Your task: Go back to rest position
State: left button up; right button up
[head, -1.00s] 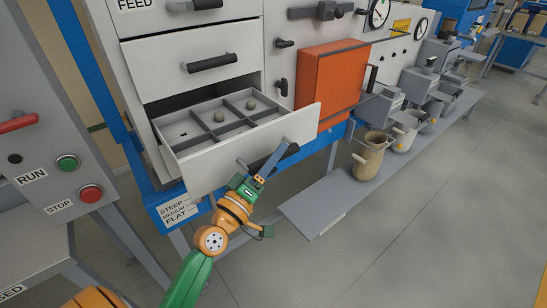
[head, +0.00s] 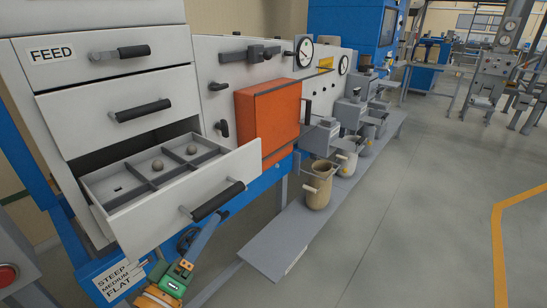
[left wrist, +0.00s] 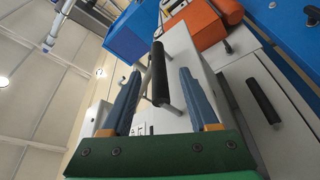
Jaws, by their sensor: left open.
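My left gripper (head: 198,241) is at the bottom of the head view, just below and in front of the black handle (head: 218,201) of the pulled-out lower drawer (head: 190,215). In the left wrist view its two blue fingers (left wrist: 158,92) are apart, and the drawer's black handle (left wrist: 159,75) appears between them. I cannot tell whether the fingers touch it. The drawer is divided into compartments and holds two small round grey-brown lumps (head: 157,165). My right gripper is not in view.
Two shut drawers, the top one labelled FEED (head: 52,53), are above the open one. An orange box (head: 268,120) is on the cabinet front. A low grey shelf (head: 275,245) with a tan jug (head: 320,187) and other jugs runs along the right. Open grey floor (head: 410,230) lies beyond.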

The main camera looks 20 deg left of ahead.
pick_arm(q)
jog(key=s+d+f+m+g+h, duration=0.1)
jog(key=s+d+f+m+g, duration=0.3)
jog(key=f, duration=0.5)
jog(key=s+d+f+m+g+h, duration=0.1)
jog(key=s+d+f+m+g, duration=0.1)
jog(key=d+f+m+g, duration=0.5)
jog(key=s+a+f+m+g+y, duration=0.1)
jog(key=s+a+f+g+y, duration=0.3)
jog(key=s+f, duration=0.5)
jog(key=s+f+g, duration=0.3)
jog(key=s+f, duration=0.1)
jog(key=f, duration=1.4)
jog(key=s+a+f+g, duration=0.1)
jog(key=s+a+f, duration=0.1)
jog(key=s+f, duration=0.6)
jog(key=s, duration=0.3)
jog(key=shift+s+a+m, duration=0.15)
jog(key=shift+a+m, duration=0.15)
